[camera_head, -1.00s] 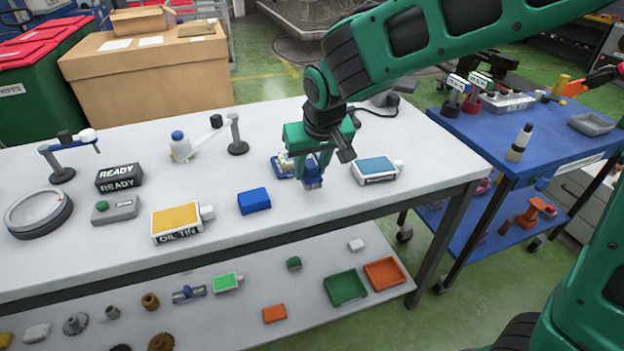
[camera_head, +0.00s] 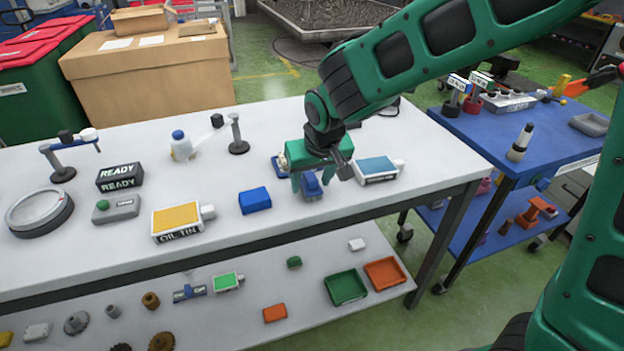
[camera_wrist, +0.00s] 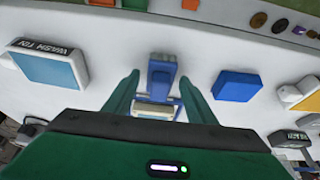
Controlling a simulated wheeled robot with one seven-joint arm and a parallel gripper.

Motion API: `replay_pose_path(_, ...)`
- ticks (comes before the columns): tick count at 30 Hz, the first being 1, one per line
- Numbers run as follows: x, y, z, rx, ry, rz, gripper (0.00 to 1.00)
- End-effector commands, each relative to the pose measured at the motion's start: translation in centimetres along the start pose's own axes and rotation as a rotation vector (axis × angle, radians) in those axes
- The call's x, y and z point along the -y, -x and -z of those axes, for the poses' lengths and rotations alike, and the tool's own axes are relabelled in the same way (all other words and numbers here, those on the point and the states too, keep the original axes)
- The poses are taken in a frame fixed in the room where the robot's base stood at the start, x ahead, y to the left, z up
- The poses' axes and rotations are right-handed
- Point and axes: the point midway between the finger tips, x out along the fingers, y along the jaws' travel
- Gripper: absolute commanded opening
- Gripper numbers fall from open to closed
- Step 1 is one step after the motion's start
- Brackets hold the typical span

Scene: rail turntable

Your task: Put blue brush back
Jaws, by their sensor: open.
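A blue piece with a grey end, seemingly the blue brush (camera_head: 312,189), is on the white bench under my gripper (camera_head: 310,181). In the wrist view the brush (camera_wrist: 161,76) lies between the two green fingers of my gripper (camera_wrist: 160,80), with gaps on both sides. The gripper is open around it. A blue item with a cream part (camera_wrist: 154,112) shows closer to the palm; its lower portion is hidden by my gripper. In the head view this item (camera_head: 281,163) is partly behind the gripper.
A blue block (camera_head: 254,200) and a yellow oil tin (camera_head: 177,219) lie to the left on the bench (camera_head: 110,270). A wash tin (camera_head: 376,169) lies close to the right. The bench's front edge is near; a lower shelf holds trays and small parts.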

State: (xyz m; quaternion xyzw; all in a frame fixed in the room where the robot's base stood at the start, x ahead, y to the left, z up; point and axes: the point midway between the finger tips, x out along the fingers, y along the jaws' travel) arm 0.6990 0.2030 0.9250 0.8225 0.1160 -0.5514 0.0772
Motion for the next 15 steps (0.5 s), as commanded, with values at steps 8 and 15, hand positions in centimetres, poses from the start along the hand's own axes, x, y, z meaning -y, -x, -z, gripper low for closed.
replay_pose_path(8,0.0,2.0,0.2,-0.004,-0.001,0.001,0.51)
replay_pose_path(15,0.0,6.7,0.2,-0.006,-0.001,0.001,0.51)
